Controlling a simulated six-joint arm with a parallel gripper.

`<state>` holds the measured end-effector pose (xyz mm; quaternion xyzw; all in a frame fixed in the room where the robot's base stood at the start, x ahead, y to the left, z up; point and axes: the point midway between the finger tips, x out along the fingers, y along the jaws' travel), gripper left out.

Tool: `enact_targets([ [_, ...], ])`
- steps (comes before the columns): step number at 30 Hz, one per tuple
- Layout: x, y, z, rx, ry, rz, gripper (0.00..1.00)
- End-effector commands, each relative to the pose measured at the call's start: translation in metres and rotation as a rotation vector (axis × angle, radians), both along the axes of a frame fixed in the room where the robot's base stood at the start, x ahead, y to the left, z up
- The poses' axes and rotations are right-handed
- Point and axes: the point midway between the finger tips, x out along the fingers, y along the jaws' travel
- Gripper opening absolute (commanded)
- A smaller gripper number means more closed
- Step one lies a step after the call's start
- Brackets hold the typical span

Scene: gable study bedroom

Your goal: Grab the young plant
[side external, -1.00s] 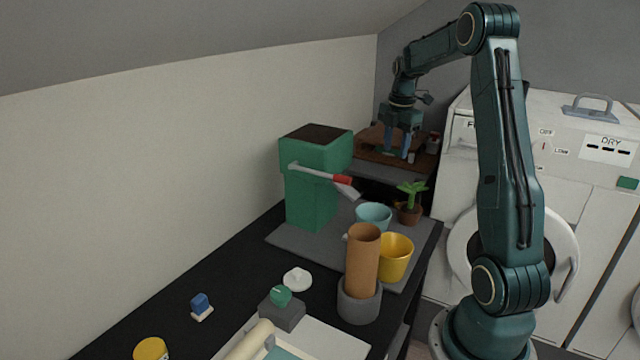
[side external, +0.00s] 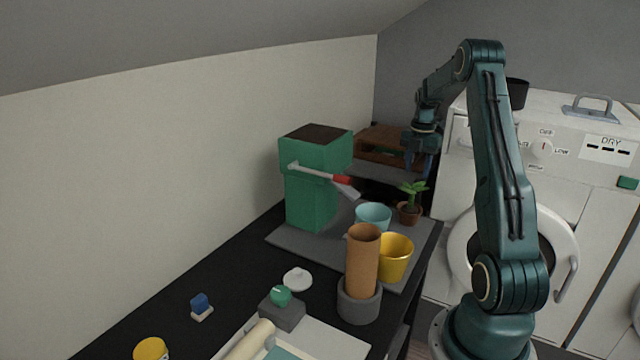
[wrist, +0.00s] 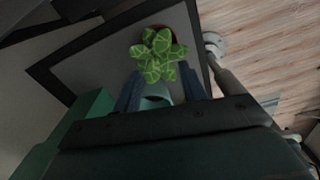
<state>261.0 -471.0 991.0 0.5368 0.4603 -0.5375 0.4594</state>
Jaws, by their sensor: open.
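The young plant (side external: 413,190) has bright green leaves and stands upright in a small brown pot (side external: 409,214) on the grey mat, near the right edge of the dark worktop. In the wrist view its leaves (wrist: 157,54) spread just beyond my fingertips and hide most of the pot. My gripper (side external: 418,174) hangs fingers down above and slightly behind the plant in the side view. The fingers (wrist: 163,82) are apart with nothing held between them. They appear clear of the plant.
A light blue bowl (side external: 373,217) and a yellow pot (side external: 396,258) stand close to the plant. A green box-like bin (side external: 311,190) with a red-handled tool stands left. A wooden crate (side external: 385,146) sits behind. A white dryer (side external: 560,190) stands right.

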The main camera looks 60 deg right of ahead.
Motion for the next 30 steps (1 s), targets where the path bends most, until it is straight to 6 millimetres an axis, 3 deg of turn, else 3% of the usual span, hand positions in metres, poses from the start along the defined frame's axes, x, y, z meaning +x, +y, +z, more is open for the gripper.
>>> enact_targets([
  [10,0.0,0.001,-0.05,0.002,0.002,0.0,0.42],
  [23,0.001,0.001,-0.062,0.001,0.0,0.0,0.42],
  [30,0.003,0.003,-0.083,0.003,0.002,0.0,0.42],
])
